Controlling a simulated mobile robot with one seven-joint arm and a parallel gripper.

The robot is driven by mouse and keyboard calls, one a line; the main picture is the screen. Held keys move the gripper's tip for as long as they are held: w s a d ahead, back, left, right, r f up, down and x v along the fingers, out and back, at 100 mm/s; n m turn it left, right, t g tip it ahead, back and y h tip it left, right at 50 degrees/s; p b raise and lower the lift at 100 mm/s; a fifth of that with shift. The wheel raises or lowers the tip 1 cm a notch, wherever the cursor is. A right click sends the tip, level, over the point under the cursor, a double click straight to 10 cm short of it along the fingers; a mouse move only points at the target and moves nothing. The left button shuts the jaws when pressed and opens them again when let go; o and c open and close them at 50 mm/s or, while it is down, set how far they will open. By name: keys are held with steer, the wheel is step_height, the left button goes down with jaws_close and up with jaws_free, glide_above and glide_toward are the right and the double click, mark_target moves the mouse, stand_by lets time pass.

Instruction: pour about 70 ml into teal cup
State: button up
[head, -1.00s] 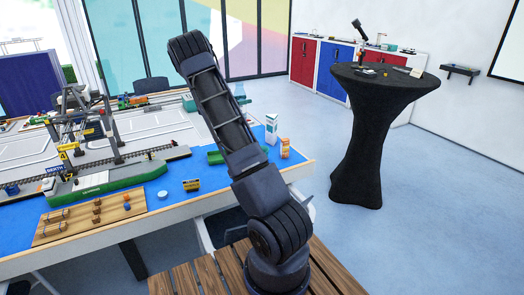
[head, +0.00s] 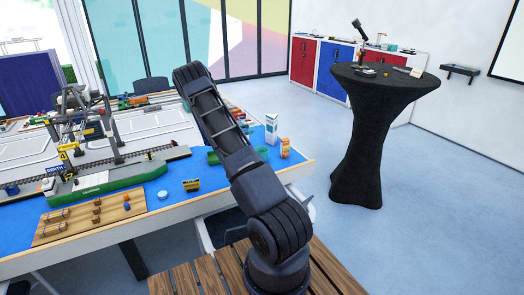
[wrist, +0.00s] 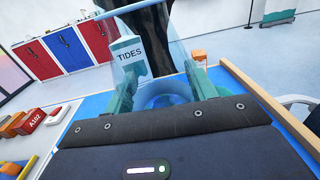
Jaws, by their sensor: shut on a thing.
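In the wrist view my gripper (wrist: 160,88) has its two green fingers shut on a clear, see-through vessel (wrist: 178,55). The vessel's wide glassy wall reaches up past the fingertips. A round blue shape (wrist: 166,97) shows between the fingers; I cannot tell if it is liquid, the vessel's base or a cup beyond.
A white carton marked TIDES (wrist: 129,57) stands close by on the left in the wrist view. An orange item (head: 285,148) stands near the table's right end. The crane model (head: 85,130), green ship (head: 110,184) and wooden board (head: 90,218) fill the left side.

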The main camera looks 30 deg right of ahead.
step_height(320, 180, down, 6)
steer(key=shift+r, duration=0.15)
stand_by(0.5)
steer(key=shift+r+m+y, duration=0.6)
steer(key=shift+r+y, duration=0.05)
steer(key=shift+y, duration=0.05)
steer(key=shift+s+d, duration=0.1)
steer(key=shift+s+d+f+m+t+y, duration=0.1)
steer(key=shift+f+m+t+y, duration=0.15)
steer(key=shift+m+y, duration=0.35)
steer(key=shift+s+d+f+m+t+y, duration=0.1)
steer(key=shift+m+t+y, duration=0.25)
steer(key=shift+m+y, duration=0.2)
steer(key=shift+s+d+r+m+t+y, duration=0.15)
steer(key=shift+r+m+t+y, duration=0.15)
steer(key=shift+r+m+y, duration=0.25)
steer(key=f+y, duration=0.1)
steer(key=w+a+f+m+t+y, duration=0.1)
steer(key=shift+f+t+y, duration=0.2)
steer(key=shift+t+y, duration=0.1)
steer(key=shift+w+a+f+m+t+y, duration=0.2)
steer(key=shift+f+m+t+y, duration=0.25)
steer(key=shift+f, duration=0.2)
steer(key=shift+w+a+f+m+t+y, duration=0.15)
steer(key=shift+f+m+t+y, duration=0.25)
steer(key=shift+f, duration=0.2)
steer(key=shift+s+d+r+m+t+y, duration=0.25)
steer(key=shift+r+m+t+y, duration=0.15)
steer(key=shift+r+y, duration=0.2)
